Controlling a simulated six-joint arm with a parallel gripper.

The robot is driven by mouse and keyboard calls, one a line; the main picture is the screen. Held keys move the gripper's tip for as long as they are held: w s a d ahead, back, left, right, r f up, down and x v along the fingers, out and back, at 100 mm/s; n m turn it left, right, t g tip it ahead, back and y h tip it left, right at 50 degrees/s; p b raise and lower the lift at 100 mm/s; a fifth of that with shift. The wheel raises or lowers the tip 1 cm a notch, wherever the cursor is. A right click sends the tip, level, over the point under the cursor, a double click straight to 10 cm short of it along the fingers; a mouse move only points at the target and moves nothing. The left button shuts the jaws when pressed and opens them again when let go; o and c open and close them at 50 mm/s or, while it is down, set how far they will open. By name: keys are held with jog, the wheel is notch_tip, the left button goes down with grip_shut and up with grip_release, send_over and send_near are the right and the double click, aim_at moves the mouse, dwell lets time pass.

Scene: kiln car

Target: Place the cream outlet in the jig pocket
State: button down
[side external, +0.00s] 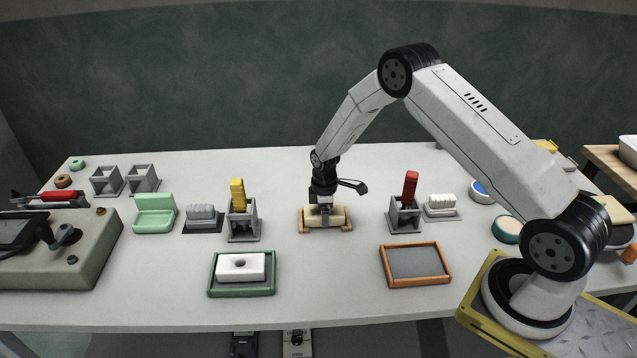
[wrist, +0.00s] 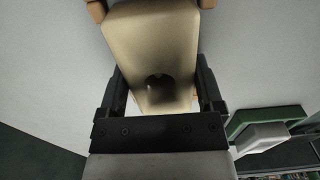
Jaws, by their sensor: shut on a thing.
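The cream outlet (side external: 338,215) is a cream block with a round hole. It lies level in or just above a tan cradle (side external: 305,228) near the middle of the bench; I cannot tell if it still touches the cradle. My gripper (side external: 324,207) points straight down and is shut on the outlet. In the wrist view the outlet (wrist: 150,40) runs between the two fingers (wrist: 160,80), with its hole near the palm. Tan cradle ends (wrist: 97,9) show at the top. An orange-rimmed tray (side external: 384,267) with an empty grey floor is at front right; which holder is the jig pocket is unclear.
A green-rimmed tray (side external: 213,283) holds a white block (side external: 240,268) with a hole. Grey stands with a yellow handle (side external: 237,194) and a red handle (side external: 410,187) flank the cradle. The bench between cradle and orange-rimmed tray is clear.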

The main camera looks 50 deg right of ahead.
jog(key=shift+f, duration=0.1)
grip_release()
notch_tip(320, 180, up, 12)
dwell(0.9)
jog(key=shift+r, duration=0.2)
jog(key=s+a+r+m+t, duration=0.1)
jog(key=s+a+r+m, duration=0.1)
jog(key=s, duration=0.5)
jog(key=s+a+r+m, duration=0.3)
jog(key=s+a+m, duration=0.1)
jog(key=s, duration=0.3)
jog(key=s+a+r+m+t, duration=0.1)
jog(key=s+a+r+m, duration=0.1)
jog(key=s, duration=0.5)
jog(key=shift+a+r+m+t, duration=0.35)
jog(key=shift+a+m, duration=0.15)
jog(key=shift+a, duration=0.8)
